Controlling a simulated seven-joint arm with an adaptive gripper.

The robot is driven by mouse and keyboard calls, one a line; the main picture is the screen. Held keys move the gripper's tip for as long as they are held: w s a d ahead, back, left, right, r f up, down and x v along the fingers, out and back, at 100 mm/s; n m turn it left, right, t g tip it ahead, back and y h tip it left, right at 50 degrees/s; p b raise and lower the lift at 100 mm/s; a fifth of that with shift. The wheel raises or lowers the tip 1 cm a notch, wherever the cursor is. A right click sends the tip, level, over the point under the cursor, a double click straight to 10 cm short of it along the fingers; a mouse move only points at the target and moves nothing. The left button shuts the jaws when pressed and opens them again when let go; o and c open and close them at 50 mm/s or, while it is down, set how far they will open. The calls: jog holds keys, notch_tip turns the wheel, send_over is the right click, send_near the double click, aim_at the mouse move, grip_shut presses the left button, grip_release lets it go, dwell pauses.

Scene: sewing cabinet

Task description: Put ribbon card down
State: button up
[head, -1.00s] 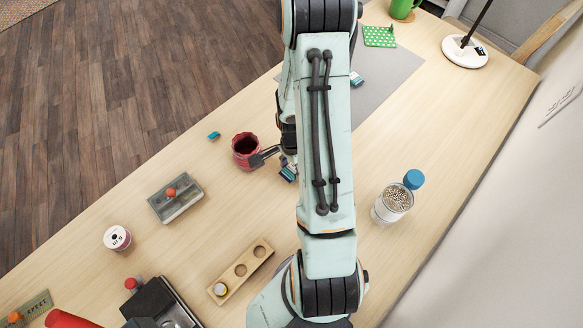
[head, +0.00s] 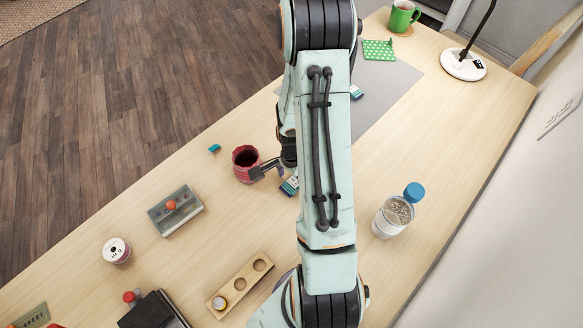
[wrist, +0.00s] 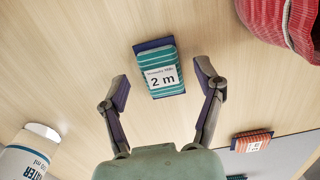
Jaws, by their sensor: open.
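The ribbon card (wrist: 163,78), wound with teal ribbon and labelled "2 m", lies on the wooden tabletop in the wrist view. It also shows beside my arm in the head view (head: 290,185), partly hidden by the arm. My gripper (wrist: 164,84) is open, with one finger on each side of the card and a clear gap to both.
A red card (wrist: 253,143) lies near the grey mat (head: 385,85).

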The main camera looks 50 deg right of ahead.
notch_tip(320, 180, up, 10)
jog(key=shift+r, duration=0.15)
jog(key=shift+o, duration=0.5)
jog(key=shift+r, duration=0.4)
